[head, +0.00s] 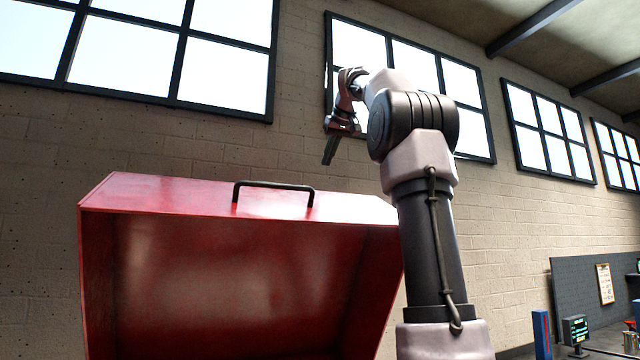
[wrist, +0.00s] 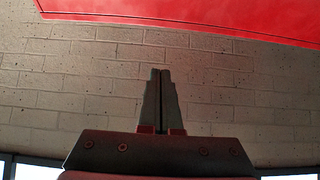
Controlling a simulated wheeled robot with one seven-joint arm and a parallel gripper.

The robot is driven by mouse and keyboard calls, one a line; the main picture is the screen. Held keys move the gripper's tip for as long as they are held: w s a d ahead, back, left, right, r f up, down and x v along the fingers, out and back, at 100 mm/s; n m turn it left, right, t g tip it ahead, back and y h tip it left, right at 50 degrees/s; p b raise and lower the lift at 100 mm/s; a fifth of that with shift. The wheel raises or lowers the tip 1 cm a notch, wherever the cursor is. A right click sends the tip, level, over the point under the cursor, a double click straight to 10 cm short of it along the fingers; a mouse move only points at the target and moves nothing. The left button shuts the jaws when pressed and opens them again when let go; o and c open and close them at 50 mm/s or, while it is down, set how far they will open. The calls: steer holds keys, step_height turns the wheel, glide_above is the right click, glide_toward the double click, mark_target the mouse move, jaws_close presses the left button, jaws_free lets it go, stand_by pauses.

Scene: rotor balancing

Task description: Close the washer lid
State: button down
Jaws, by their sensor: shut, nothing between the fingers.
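The washer lid (head: 250,260) is a red, box-like cover. It stands raised in the head view, and its hollow inside faces me. A dark bar handle (head: 273,185) sits on its top face near the upper edge. My gripper (head: 329,160) is up and to the right of the handle, apart from it, pointing down. In the wrist view my gripper (wrist: 161,72) is shut with its two fingers together and nothing between them. The red lid (wrist: 220,14) crosses the top of that view, beyond the fingertips. The washer's lower body is out of view.
A brick wall (head: 180,150) with dark-framed windows (head: 175,50) stands behind the lid. At the lower right are a dark panel (head: 580,290), a small screen (head: 576,330) and a blue post (head: 541,333). The space above the lid looks free.

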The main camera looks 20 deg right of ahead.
steer(key=x, duration=0.9)
steer(key=shift+w+f, duration=0.2)
steer(key=shift+s+f, duration=0.15)
steer(key=shift+f, duration=0.15)
steer(key=shift+s+f, duration=0.2)
steer(key=shift+s, duration=0.35)
steer(key=shift+s+f, duration=0.2)
steer(key=shift+s, duration=0.4)
steer(key=shift+s+f, duration=0.1)
steer(key=shift+f, duration=0.15)
steer(key=shift+s+f, duration=0.15)
steer(key=shift+s, duration=0.1)
steer(key=shift+s, duration=0.1)
